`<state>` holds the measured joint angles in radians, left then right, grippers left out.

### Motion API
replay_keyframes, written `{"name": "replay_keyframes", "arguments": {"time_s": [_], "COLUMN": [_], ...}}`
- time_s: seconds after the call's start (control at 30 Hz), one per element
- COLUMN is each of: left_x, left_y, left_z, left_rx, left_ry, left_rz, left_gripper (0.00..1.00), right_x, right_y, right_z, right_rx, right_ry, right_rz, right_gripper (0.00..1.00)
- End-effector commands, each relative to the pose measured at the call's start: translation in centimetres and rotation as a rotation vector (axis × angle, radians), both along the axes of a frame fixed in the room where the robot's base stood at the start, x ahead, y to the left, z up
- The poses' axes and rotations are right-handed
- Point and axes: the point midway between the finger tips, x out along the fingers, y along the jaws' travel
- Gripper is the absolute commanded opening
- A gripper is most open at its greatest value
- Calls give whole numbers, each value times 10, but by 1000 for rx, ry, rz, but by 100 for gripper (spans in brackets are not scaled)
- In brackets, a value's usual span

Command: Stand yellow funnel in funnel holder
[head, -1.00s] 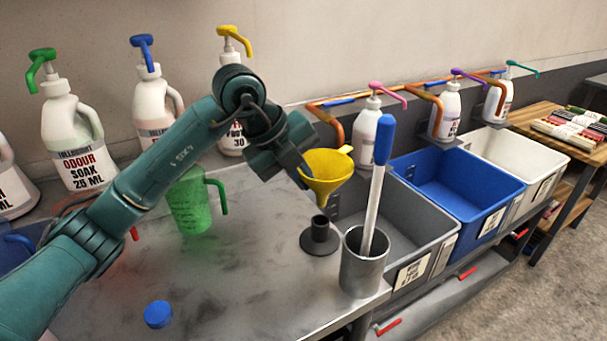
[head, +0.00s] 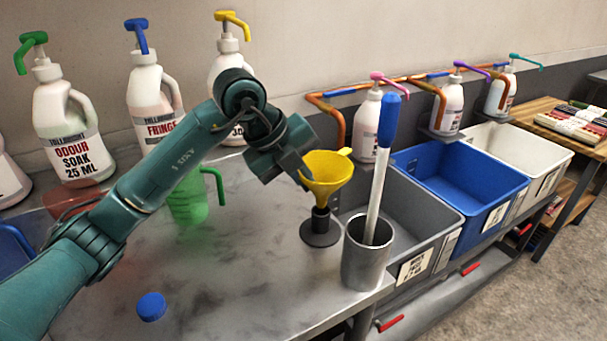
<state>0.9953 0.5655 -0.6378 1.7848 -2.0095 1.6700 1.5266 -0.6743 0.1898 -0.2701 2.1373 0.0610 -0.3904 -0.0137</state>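The yellow funnel (head: 327,176) is upright above the dark funnel holder (head: 320,233) on the steel table. The funnel's lower end meets the top of the holder's tube in the picture; I cannot tell how deep it sits. My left gripper (head: 303,178) is at the funnel's left rim and appears shut on it, though the fingertips are partly hidden. My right gripper is not in view.
A metal cup (head: 366,255) with a blue-handled stick (head: 385,130) stands just right of the holder. A green jug (head: 188,198) is behind my arm. A blue cap (head: 151,307) lies at the front. Grey (head: 440,222) and blue (head: 500,205) tubs line the right.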

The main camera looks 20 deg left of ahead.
Motion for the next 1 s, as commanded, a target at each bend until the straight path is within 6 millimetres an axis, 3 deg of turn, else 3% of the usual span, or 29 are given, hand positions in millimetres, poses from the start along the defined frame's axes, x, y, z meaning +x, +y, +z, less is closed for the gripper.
{"name": "replay_keyframes", "arguments": {"time_s": [0.5, 1.0], "left_x": [0, 0], "left_y": [0, 0], "left_z": [-33, -39], "left_rx": [0, 0], "left_ry": [0, 0], "left_rz": [-1, -1], "left_gripper": [0, 0], "right_x": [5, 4], "right_y": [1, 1], "right_z": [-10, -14], "right_rx": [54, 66], "right_ry": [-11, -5], "right_rz": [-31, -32], "right_gripper": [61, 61]}}
